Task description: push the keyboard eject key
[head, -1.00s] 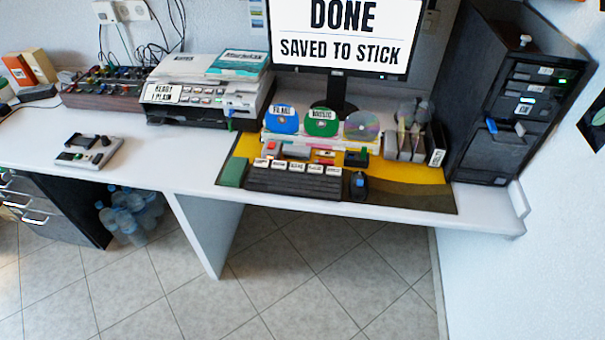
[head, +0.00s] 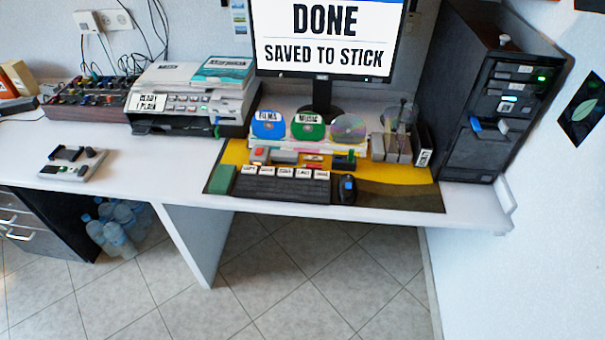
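The black keyboard (head: 282,189) lies on the mat near the desk's front edge in the head view. A row of white labelled keys (head: 281,171) runs along its back edge; the small labels are too blurred to read surely, so I cannot pick out the eject key. The monitor (head: 323,39) behind reads "DONE" and "SAVED TO STICK". The black computer tower (head: 497,112) stands at the right, with a blue-tipped item at its front. Neither of my grippers is in view.
A black mouse (head: 347,190) lies right of the keyboard and a green block (head: 221,180) left of it. Discs labelled FILMS and MUSIC stand behind. A printer (head: 186,101) and a small grey device (head: 72,163) are farther left. Bottles (head: 117,225) stand under the desk.

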